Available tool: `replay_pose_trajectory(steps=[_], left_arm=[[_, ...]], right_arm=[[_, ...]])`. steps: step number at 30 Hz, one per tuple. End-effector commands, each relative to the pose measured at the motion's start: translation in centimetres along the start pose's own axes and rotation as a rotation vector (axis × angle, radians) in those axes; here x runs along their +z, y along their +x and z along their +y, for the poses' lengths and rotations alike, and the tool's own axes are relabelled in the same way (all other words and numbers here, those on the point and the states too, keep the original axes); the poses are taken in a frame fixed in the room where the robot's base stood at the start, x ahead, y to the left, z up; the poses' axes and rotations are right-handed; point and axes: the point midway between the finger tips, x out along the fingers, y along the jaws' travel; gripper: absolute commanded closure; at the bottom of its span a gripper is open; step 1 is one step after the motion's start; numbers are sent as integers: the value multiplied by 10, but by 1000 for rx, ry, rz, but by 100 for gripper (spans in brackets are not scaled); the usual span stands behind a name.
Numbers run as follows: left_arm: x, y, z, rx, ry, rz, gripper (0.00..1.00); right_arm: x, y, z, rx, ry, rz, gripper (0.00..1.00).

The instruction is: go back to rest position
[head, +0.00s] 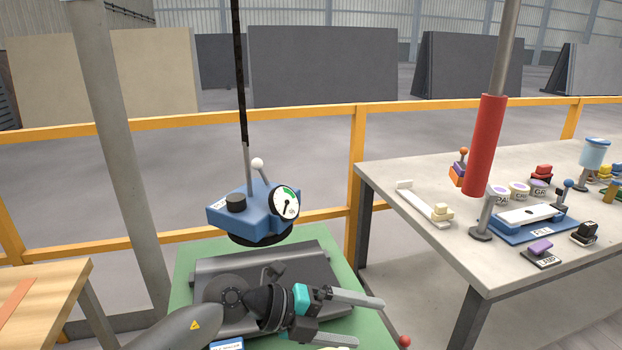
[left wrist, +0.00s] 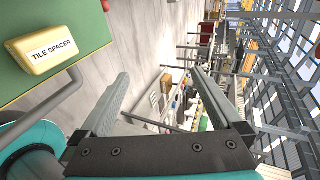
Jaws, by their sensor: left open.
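My left gripper (head: 375,320) is at the bottom middle of the head view, over the green table (head: 183,285). Its two grey fingers point right and stand apart with nothing between them. In the left wrist view the fingers (left wrist: 160,76) are also spread and empty, with floor and railing beyond. My right gripper is in neither view.
A blue device with a gauge (head: 250,218) hangs from a dark cable above a grey slab (head: 312,268). A yellow block marked TILE SPACER (left wrist: 60,45) lies on a green surface. A workbench (head: 390,178) at right bears several tools. An orange railing (head: 357,160) crosses behind.

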Motion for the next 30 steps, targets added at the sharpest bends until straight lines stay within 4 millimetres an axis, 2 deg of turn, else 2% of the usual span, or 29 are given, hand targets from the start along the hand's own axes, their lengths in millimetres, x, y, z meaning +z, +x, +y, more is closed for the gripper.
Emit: replay_pose_trajectory(steps=[1,3,6,9,13,17,20,22,26,30], left_arm=[[-7,4,-21,-122,-33,-20,0],[-8,0,-50,-288,-87,-68,0],[-2,-16,-82,-504,-187,-162,0],[10,-41,-101,-690,-311,-278,0],[33,-81,-99,-878,-508,-457,0],[53,-120,-70,-997,-737,-657,0],[60,-146,-33,-1037,-931,-814,0],[59,-161,-1,-1038,-1071,-924,0],[43,-180,65,-975,-1344,-1114,0],[1,-189,134,-820,-1637,-1281,0]], right_arm=[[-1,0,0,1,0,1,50],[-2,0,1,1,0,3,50],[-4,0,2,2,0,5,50],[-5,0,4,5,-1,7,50],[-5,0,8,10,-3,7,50],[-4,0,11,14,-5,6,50],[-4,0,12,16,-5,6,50],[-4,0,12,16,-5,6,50],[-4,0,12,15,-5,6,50],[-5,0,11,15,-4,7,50]])
